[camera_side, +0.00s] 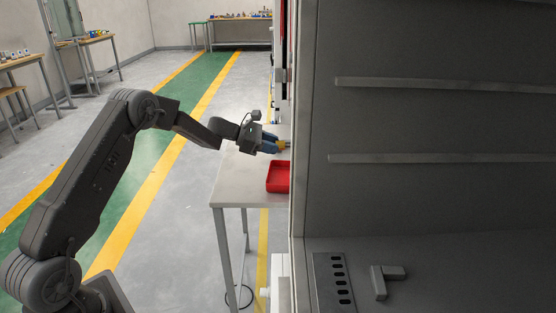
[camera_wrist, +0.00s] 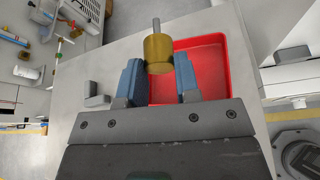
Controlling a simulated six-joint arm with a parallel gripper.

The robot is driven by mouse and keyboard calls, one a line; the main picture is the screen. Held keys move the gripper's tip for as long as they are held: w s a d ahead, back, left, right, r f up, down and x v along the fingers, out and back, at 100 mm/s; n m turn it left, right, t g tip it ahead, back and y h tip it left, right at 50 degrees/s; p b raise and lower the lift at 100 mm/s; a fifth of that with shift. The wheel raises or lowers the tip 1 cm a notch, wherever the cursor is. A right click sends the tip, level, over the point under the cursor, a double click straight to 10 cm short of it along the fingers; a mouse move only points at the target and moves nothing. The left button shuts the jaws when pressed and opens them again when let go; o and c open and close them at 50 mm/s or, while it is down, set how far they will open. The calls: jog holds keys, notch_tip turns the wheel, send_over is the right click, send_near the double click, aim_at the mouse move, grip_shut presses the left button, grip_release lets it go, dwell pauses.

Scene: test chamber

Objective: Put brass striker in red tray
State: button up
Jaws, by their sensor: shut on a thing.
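My gripper (camera_wrist: 160,78) is shut on the brass striker (camera_wrist: 158,50), a short gold cylinder with a thin grey stem at its far end. The striker sits between the two blue fingers in the wrist view. The red tray (camera_wrist: 212,58) lies on the light table beyond and below the striker, mostly to its right in that view. In the side view my gripper (camera_side: 283,146) is above the table, over the far side of the red tray (camera_side: 279,187). The striker shows there as a small yellow patch (camera_side: 281,144). The tray's right part is hidden by the cabinet edge.
The light table (camera_side: 240,185) has bare room left of the tray. A small grey block (camera_wrist: 96,95) sits on it left of my gripper. A large grey cabinet (camera_side: 420,120) fills the right of the side view. White equipment (camera_wrist: 292,70) stands right of the tray.

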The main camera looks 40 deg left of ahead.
jog(key=shift+f+x, duration=0.25)
jog(key=shift+x, duration=1)
jog(key=shift+s+f, duration=0.2)
jog(key=shift+f, duration=1.65)
jog(key=shift+f, duration=0.15)
jog(key=shift+f, duration=0.35)
jog(key=shift+f, duration=0.1)
jog(key=o, duration=0.9)
jog(key=shift+o, duration=0.2)
